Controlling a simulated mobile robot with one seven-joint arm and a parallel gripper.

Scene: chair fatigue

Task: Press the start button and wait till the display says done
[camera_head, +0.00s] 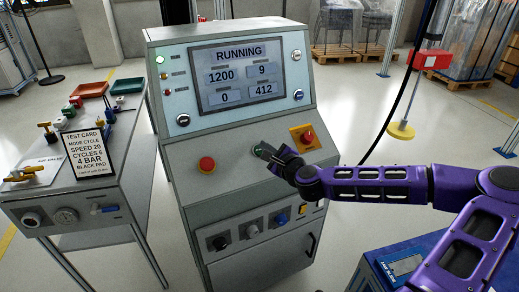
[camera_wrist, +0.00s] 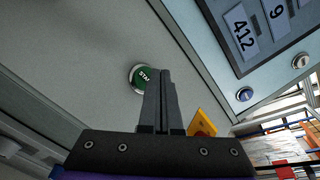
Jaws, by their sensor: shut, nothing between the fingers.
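The display (camera_head: 237,74) on the grey console reads RUNNING, with the numbers 1200, 9, 0 and 412. A green lamp is lit at its upper left. The green start button (camera_wrist: 142,78) shows in the wrist view, partly hidden behind my fingers. My gripper (camera_head: 262,150) is shut and empty, with its fingertips at the start button on the sloped panel; the wrist view shows the closed fingers (camera_wrist: 162,75) over the button's right part. I cannot tell whether the fingertips touch it.
A red mushroom button (camera_head: 206,164) sits left of my gripper, and a red switch on a yellow plate (camera_head: 306,138) sits close on its right. A side bench (camera_head: 85,190) with a test card (camera_head: 84,153) and valves stands at left.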

